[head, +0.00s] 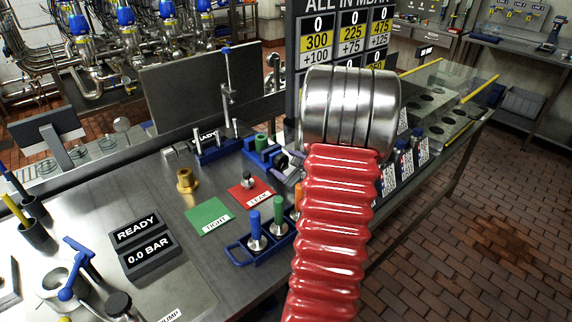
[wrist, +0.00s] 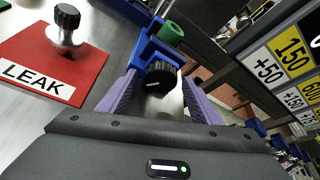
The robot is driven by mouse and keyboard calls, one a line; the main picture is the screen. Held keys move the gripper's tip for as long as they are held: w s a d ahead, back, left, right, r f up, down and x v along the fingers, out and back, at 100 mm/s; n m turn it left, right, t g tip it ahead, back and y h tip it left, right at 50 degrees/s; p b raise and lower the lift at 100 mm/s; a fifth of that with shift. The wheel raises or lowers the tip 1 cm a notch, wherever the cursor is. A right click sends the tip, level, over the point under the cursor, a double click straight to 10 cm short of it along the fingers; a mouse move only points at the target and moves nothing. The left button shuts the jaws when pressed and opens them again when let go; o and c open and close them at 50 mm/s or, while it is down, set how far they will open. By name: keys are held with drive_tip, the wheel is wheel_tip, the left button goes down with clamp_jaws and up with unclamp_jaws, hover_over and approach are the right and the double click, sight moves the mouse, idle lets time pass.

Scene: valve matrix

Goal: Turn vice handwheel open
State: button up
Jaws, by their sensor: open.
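The blue vice (head: 257,157) stands on the bench beside the red LEAK mat, with a green cylindrical piece (head: 262,141) in it. In the wrist view the vice (wrist: 150,50) shows ahead, with the green piece (wrist: 171,32) at its top. Its black ribbed handwheel (wrist: 161,74) faces me, with a white mark on its face. My gripper (wrist: 158,82) is open, its two purple fingers on either side of the handwheel. I cannot tell whether they touch it. In the head view my red arm hides most of the gripper.
The red LEAK mat (head: 250,194) holds a small black-topped metal part (head: 248,180). The green TIGHT mat (head: 208,217), a brass piece (head: 186,181) and a blue rack of coloured-handled parts (head: 249,254) are nearby. A pressure board (head: 340,35) stands behind.

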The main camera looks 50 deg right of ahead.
drive_tip(key=shift+r, duration=0.15)
wheel_tip(320, 180, up, 10)
idle(0.7)
drive_tip(key=shift+a+f, duration=0.1)
drive_tip(key=shift+f, duration=0.15)
